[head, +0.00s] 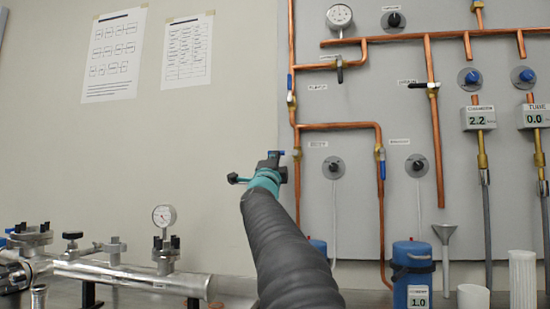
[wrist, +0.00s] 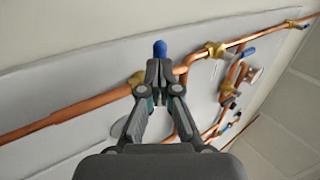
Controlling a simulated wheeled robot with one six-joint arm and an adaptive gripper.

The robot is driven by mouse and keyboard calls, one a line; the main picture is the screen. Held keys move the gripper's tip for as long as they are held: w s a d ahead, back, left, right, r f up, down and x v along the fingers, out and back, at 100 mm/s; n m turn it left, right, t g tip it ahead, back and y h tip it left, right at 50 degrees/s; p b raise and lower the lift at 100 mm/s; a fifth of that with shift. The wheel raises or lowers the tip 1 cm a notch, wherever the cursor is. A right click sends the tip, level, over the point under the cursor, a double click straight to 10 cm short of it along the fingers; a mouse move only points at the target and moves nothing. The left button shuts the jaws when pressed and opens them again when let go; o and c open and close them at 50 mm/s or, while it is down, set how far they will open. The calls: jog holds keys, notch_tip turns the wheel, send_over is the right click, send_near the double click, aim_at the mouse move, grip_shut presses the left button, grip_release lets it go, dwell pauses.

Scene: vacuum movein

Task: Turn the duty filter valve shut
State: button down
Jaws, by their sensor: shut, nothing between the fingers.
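A lever valve with a brass body (head: 297,153) sits on the left vertical copper pipe, beside a small label I cannot read. Its blue handle (head: 278,153) points left, across the pipe. My gripper (head: 271,163) is at this handle. In the wrist view my gripper (wrist: 160,68) is shut with nothing between its fingers. The blue handle end (wrist: 160,48) shows just beyond the fingertips, and the brass body (wrist: 137,80) shows left of them. The fingers hide the rest of the handle; I cannot tell whether they touch it.
A second valve with a blue handle (head: 382,169) hanging down is on the pipe to the right. Another blue-handled valve (head: 291,88) is higher up the left pipe. A gauge (head: 164,216) stands on the steel manifold at lower left.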

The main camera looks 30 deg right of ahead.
jog(key=shift+d+r, duration=0.1)
jog(key=shift+r, duration=0.25)
